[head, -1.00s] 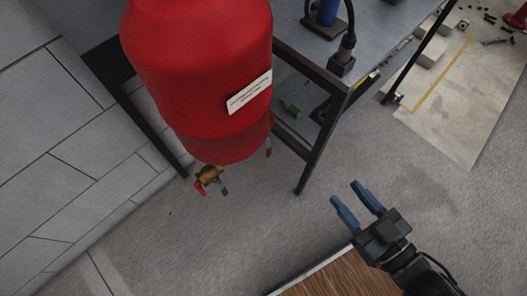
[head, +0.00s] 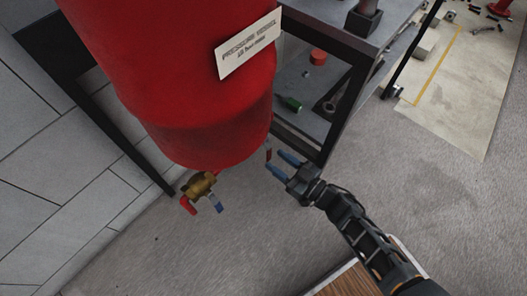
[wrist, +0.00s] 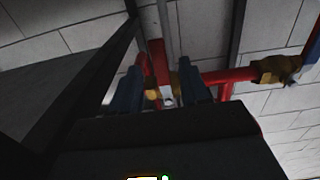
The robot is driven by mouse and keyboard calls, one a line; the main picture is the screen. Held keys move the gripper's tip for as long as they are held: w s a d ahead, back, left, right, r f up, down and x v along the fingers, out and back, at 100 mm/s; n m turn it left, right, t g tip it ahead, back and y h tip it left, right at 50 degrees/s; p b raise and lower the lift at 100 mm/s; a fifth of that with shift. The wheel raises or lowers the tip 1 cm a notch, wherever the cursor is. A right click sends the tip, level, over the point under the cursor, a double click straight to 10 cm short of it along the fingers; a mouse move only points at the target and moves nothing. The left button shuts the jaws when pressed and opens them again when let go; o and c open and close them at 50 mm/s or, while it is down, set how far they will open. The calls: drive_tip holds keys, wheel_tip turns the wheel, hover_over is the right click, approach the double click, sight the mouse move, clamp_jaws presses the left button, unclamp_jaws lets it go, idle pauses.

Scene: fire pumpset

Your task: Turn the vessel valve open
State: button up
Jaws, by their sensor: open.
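The red pressure vessel (head: 170,90) hangs at the left of the head view with a white label. A brass valve (head: 201,184) sits under it, with a red handle and a blue handle. My gripper (head: 275,163) is open just below and right of that part. In the wrist view my gripper's fingers stand apart around red and brass parts (wrist: 154,82); contact cannot be told. A brass fitting (wrist: 275,68) on red pipe is at the right there. Which part is the vessel valve is unclear.
A block wall (head: 40,190) is at the left. The grey floor (head: 420,190) at right is clear.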

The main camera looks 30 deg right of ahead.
sight(270, 156)
drive_tip(key=b+x, duration=0.1)
drive_tip(key=x, duration=0.5)
clamp_jaws()
idle(0.4)
